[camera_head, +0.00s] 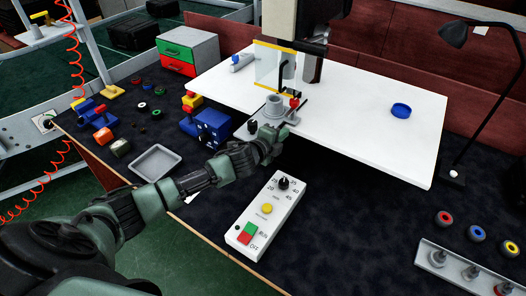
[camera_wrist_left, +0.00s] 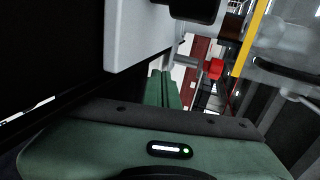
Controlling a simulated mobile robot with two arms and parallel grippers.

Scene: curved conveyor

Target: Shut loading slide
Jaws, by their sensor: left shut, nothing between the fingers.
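The loading slide (camera_head: 245,132) is a grey plate with a grey cylinder (camera_head: 273,104) on it, sticking out over the front edge of the white table (camera_head: 350,140). A red knob (camera_head: 294,103) stands at its right side and also shows in the left wrist view (camera_wrist_left: 215,68). My left gripper (camera_head: 270,136) is at the slide's front end, its fingers shut with nothing between them. The green fingers also show in the left wrist view (camera_wrist_left: 163,88). I cannot tell whether they touch the slide. My right gripper is in neither view.
A clear guard with a yellow frame (camera_head: 275,46) stands behind the slide. A blue box (camera_head: 213,128) sits just left of it. A white control box (camera_head: 266,215) lies in front of my gripper. A grey tray (camera_head: 155,163) and several small parts are at left.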

